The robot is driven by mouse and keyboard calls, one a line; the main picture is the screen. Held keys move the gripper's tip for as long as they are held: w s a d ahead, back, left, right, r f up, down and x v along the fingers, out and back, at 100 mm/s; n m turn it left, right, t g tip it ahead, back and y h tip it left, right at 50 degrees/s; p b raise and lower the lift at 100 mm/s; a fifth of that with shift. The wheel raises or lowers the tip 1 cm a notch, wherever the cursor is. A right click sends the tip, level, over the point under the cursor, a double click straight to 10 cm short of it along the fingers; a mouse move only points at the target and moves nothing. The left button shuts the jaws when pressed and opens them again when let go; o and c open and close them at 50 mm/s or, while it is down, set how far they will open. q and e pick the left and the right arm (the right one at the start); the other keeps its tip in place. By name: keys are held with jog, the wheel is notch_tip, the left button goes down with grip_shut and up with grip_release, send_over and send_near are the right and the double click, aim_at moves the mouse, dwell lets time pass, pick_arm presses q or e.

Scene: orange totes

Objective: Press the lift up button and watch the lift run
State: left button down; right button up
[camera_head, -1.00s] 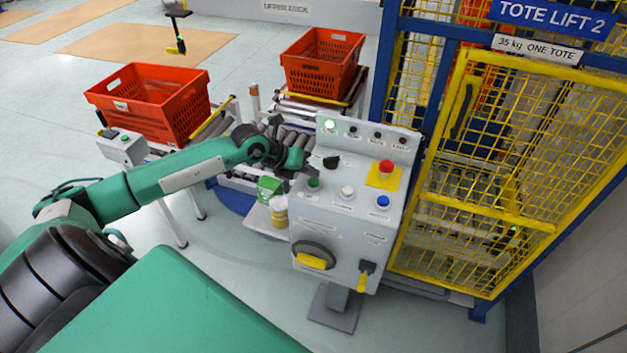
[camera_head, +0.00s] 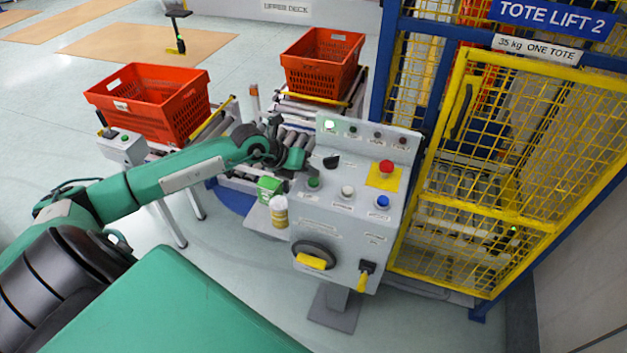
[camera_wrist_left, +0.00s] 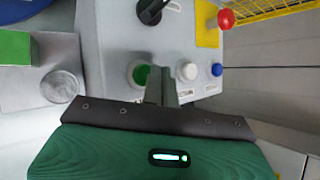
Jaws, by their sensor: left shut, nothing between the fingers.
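The grey control panel (camera_head: 335,220) stands in front of the lift cage, with a green button (camera_head: 313,183), a white button (camera_head: 347,191) and a blue button (camera_head: 382,201). My left gripper (camera_head: 308,165) is shut and empty, at the panel's upper left near the green button. In the left wrist view the shut fingers (camera_wrist_left: 162,84) lie just beside the green button (camera_wrist_left: 140,74), partly over its right edge; I cannot tell whether they touch it. The yellow mesh lift gate (camera_head: 480,205) looks shut. My right gripper is out of view.
A red mushroom button (camera_head: 386,167) on a yellow plate and a black knob (camera_head: 331,162) are close by. A green box (camera_head: 268,188) and a jar (camera_head: 279,211) stand on a side shelf. Orange totes (camera_head: 150,103) sit on roller conveyors behind.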

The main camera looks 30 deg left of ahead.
pick_arm(q)
jog(key=shift+f, duration=0.15)
jog(key=shift+f+b, duration=0.3)
jog(key=shift+b, duration=0.1)
